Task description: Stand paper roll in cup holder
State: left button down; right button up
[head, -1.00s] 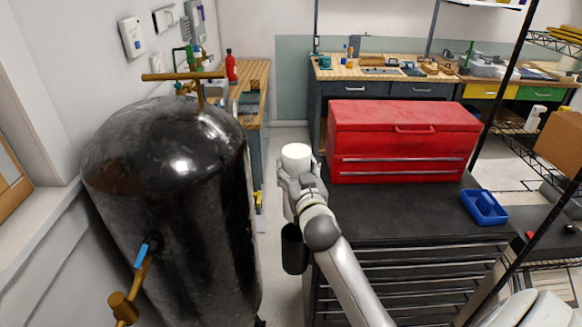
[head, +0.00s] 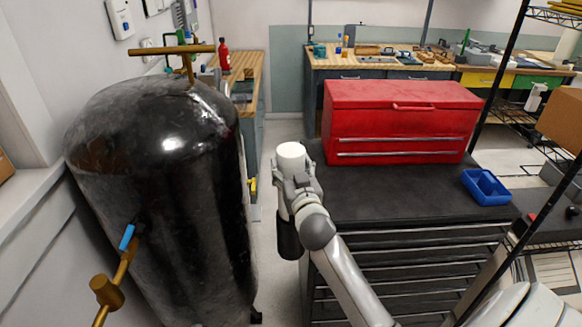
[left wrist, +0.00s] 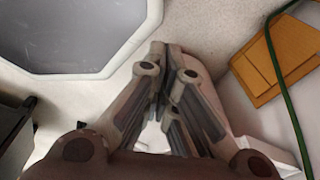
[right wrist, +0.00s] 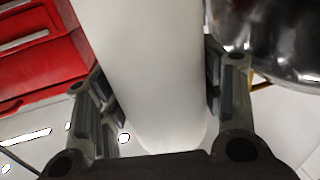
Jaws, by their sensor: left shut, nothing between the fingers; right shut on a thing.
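The white paper roll (head: 291,157) stands upright at the left edge of the dark tool cabinet. My right gripper (head: 299,186) is shut around it below its top. In the right wrist view the roll (right wrist: 150,65) lies between both fingers of my right gripper (right wrist: 158,85). The black cylindrical cup holder (head: 289,240) is on the cabinet's left side, directly below the roll in the head view. The arm partly covers where they meet, so I cannot tell whether the roll's lower end is inside. My left gripper (left wrist: 160,75) is shut and empty, away from both.
A big black tank (head: 155,200) stands left of the cup holder, with a narrow floor gap between. A red toolbox (head: 400,125) and a blue tray (head: 486,187) sit on the cabinet top (head: 400,195). The cabinet top between them is clear.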

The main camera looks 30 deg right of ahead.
jog(key=shift+f+b, duration=1.1)
jog(key=shift+f, duration=0.45)
jog(key=shift+f+b, duration=2.6)
jog(key=shift+f, duration=0.75)
jog(key=o, duration=1.5)
jog(key=shift+s, duration=0.1)
jog(key=v, duration=1.1)
jog(key=shift+s+a+r, duration=0.1)
jog(key=shift+s+a, duration=0.05)
jog(key=shift+s, duration=0.25)
